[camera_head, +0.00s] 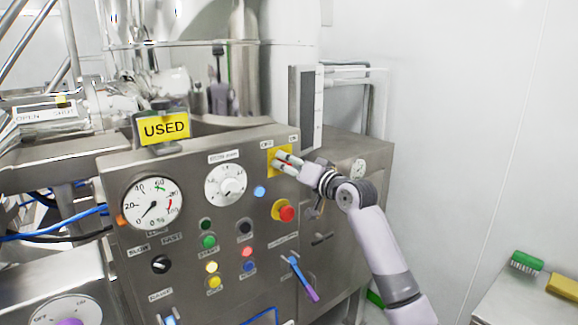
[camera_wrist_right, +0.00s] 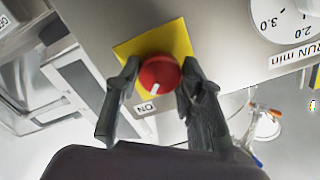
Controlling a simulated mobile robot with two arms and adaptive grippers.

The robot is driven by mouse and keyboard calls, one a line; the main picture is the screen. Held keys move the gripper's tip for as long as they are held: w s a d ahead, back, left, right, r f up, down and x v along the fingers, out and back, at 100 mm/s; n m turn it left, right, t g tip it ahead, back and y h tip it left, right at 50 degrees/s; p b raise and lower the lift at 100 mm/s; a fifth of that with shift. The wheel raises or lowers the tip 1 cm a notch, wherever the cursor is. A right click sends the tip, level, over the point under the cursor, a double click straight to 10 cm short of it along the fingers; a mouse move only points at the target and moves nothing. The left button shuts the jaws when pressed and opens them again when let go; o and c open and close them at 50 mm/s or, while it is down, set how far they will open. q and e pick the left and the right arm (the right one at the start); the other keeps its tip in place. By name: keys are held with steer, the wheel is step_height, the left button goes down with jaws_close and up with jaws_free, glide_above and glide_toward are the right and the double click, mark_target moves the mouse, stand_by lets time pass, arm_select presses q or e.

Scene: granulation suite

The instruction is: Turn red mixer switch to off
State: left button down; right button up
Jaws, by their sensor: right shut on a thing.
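The red mixer switch (camera_wrist_right: 159,76) is a round red knob with a white mark, on a yellow plate (camera_wrist_right: 176,38) of the steel control panel. In the right wrist view the two fingers of my right gripper (camera_wrist_right: 158,80) are on either side of the knob, shut on it. An "ON" label (camera_wrist_right: 146,108) shows beside the plate. In the head view my right gripper (camera_head: 283,163) is at the yellow plate (camera_head: 271,157) at the panel's upper right and mostly covers the knob. My left gripper is not in view.
The panel holds a red emergency button (camera_head: 286,213) just below the gripper, a pressure-type gauge (camera_head: 152,203), a white dial (camera_head: 226,184) and several coloured buttons. A yellow "USED" sign (camera_head: 165,129) stands on top. A bench with brushes (camera_head: 526,262) is at right.

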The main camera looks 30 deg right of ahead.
steer(key=n+b, duration=0.1)
steer(key=n, duration=0.2)
steer(key=shift+n, duration=0.3)
steer(key=n, duration=0.2)
steer(key=shift+n, duration=1.3)
steer(key=n+p, duration=0.1)
steer(key=n, duration=0.3)
steer(key=shift+r, duration=0.1)
steer(key=n+p, duration=0.2)
steer(key=n, duration=0.2)
steer(key=shift+p, duration=0.3)
steer(key=shift+n+p, duration=0.35)
steer(key=shift+n, duration=0.45)
